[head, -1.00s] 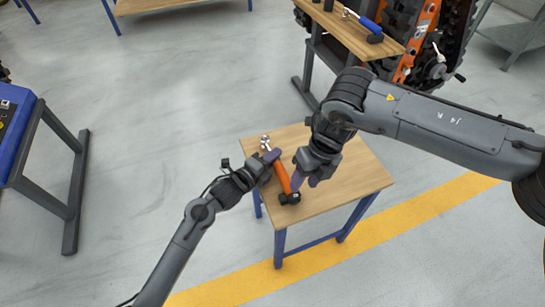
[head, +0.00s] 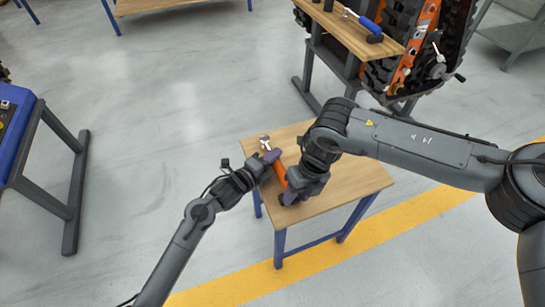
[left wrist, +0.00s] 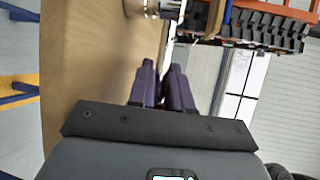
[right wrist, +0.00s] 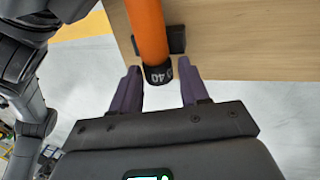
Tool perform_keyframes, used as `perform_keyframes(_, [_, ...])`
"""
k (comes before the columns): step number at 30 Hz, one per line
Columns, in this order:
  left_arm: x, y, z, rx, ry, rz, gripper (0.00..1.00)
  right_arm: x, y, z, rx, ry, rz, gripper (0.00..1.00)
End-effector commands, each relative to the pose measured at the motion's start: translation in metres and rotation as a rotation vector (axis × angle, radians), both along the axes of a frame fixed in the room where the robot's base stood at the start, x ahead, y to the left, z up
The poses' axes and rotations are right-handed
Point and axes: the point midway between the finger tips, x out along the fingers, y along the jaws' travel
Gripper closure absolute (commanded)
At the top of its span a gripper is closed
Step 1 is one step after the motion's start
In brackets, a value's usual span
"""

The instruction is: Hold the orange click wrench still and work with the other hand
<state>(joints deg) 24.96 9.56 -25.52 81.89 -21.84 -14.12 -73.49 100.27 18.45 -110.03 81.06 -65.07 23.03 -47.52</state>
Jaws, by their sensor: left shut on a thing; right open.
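The orange click wrench (head: 279,172) lies across the small wooden table (head: 345,178), its metal head (head: 265,141) toward the far left edge. My left gripper (head: 270,157) is shut on the wrench near the head end; in the left wrist view its purple fingers (left wrist: 165,78) are close together and hide most of the grip. My right gripper (head: 289,196) is at the handle end. In the right wrist view its fingers (right wrist: 160,88) are open, with the wrench's black end ring (right wrist: 158,74), marked 40, in the gap between them, nearer the left finger. A black block (right wrist: 176,40) is beside the handle.
A higher wooden bench (head: 345,30) at the back right holds a blue-handled tool (head: 369,25). A tracked machine (head: 410,60) stands behind it. A blue-topped stand (head: 18,130) is at the left. The small table's right part is bare.

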Motion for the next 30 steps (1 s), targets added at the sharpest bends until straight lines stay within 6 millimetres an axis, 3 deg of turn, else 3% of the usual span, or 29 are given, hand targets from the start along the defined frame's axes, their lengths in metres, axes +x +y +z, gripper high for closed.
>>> perform_keyframes(1, [-0.0008,-0.0002,-0.0033,0.003,0.005,0.0,1.0,0.0,0.0,-0.0002,0.0,0.0,0.0,0.55])
perform_keyframes(8, [-0.0008,0.0,-0.0033,0.003,0.005,0.0,1.0,0.0002,-0.0004,-0.0001,-0.001,0.0,-0.001,0.91])
perform_keyframes(19, [-0.0007,0.0,-0.0032,0.004,0.005,0.0,1.0,-0.0015,0.0038,-0.0005,-0.193,-0.081,0.0,0.91])
perform_keyframes(30, [-0.0007,0.0002,-0.0032,0.003,0.004,-0.001,1.0,-0.0014,0.003,-0.0015,-0.224,-0.094,-0.003,0.91])
